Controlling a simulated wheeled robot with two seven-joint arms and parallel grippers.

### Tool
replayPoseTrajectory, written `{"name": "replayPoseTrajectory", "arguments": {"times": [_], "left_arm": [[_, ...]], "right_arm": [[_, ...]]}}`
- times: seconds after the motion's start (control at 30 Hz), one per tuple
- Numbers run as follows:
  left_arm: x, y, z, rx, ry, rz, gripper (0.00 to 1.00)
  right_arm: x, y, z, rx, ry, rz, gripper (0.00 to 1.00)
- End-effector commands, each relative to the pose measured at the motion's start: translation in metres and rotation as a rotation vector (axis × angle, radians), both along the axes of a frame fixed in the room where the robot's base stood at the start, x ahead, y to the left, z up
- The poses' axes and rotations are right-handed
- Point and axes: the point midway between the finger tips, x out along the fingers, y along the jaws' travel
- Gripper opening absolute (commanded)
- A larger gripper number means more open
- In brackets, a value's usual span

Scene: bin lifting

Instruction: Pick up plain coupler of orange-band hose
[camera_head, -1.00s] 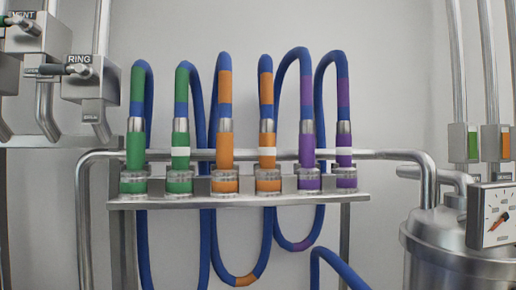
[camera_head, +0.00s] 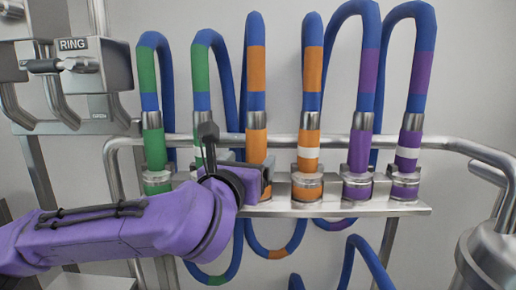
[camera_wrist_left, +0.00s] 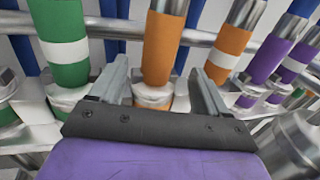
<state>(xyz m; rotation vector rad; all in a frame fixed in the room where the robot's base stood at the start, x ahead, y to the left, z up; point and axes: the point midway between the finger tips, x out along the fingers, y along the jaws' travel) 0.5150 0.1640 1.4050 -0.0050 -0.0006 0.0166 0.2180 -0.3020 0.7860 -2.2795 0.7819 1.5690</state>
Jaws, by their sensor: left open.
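The plain orange coupler (camera_head: 257,146) stands upright in its socket on the steel rack; it has no white band. It also shows in the left wrist view (camera_wrist_left: 162,45). The orange coupler with a white band (camera_head: 308,140) stands just to its right and also shows in the wrist view (camera_wrist_left: 228,50). My left gripper (camera_wrist_left: 160,75) is open, with one finger on each side of the plain orange coupler, and no grip on it shows. In the head view my purple wrist hides the socket of this coupler and most of the gripper.
Green couplers (camera_head: 153,145) stand to the left and purple couplers (camera_head: 360,145) to the right, close together on the rack (camera_head: 400,208). A steel rail (camera_head: 440,144) runs behind them. Blue hoses loop above and below. A valve box marked RING (camera_head: 88,65) is at upper left.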

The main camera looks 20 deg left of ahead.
Motion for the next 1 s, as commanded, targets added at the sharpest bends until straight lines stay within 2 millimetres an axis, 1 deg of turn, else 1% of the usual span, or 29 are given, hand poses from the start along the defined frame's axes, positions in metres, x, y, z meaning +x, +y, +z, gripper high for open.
{"name": "replayPoseTrajectory", "arguments": {"times": [0.03, 0.1, 0.17, 0.23, 0.3, 0.43, 0.63, 0.67, 0.7, 0.77, 0.8, 0.87, 1.0], "left_arm": [[0.006, 0.0, 0.002, 0.001, 0.003, 0.0, 0.76], [0.013, 0.0, 0.002, 0.002, 0.003, 0.0, 0.76], [0.022, 0.001, 0.003, 0.002, 0.005, 0.001, 0.76], [0.035, 0.002, 0.003, 0.003, 0.008, 0.001, 0.76], [0.048, 0.003, 0.0, 0.004, 0.005, 0.002, 0.76], [0.062, 0.004, -0.004, 0.004, 0.002, 0.002, 0.76], [0.063, 0.004, -0.006, 0.005, 0.0, 0.002, 0.76], [0.063, 0.004, -0.006, 0.005, 0.0, 0.002, 0.73], [0.063, 0.004, -0.006, 0.005, 0.0, 0.002, 0.6], [0.063, 0.004, -0.006, 0.005, 0.0, 0.002, 0.4], [0.063, 0.004, -0.006, 0.005, 0.0, 0.002, 0.27], [0.063, 0.005, -0.006, 0.005, 0.0, 0.002, 0.09], [0.063, 0.005, -0.005, 0.005, -0.002, 0.002, 0.09]], "right_arm": [[0.0, 0.0, 0.007, 0.0, 0.0, 0.0, 0.43], [0.0, 0.0, 0.011, 0.0, 0.0, 0.0, 0.43], [0.0, 0.0, 0.021, 0.0, 0.0, 0.0, 0.43], [0.0, 0.0, 0.035, 0.0, 0.0, 0.0, 0.43], [0.0, 0.0, 0.045, -0.001, -0.001, 0.0, 0.43], [0.0, 0.0, 0.049, -0.001, -0.001, 0.0, 0.43], [0.0, 0.0, 0.047, 0.0, 0.0, 0.0, 0.43], [0.0, 0.0, 0.047, 0.0, 0.0, 0.0, 0.43], [0.0, 0.0, 0.047, 0.0, 0.0, 0.0, 0.43], [0.0, 0.0, 0.047, 0.0, 0.0, 0.0, 0.43], [0.0, 0.0, 0.047, 0.0, 0.0, 0.0, 0.43], [0.0, 0.0, 0.047, 0.0, 0.0, 0.0, 0.43], [0.0, 0.0, 0.047, 0.0, 0.0, 0.0, 0.43]]}}
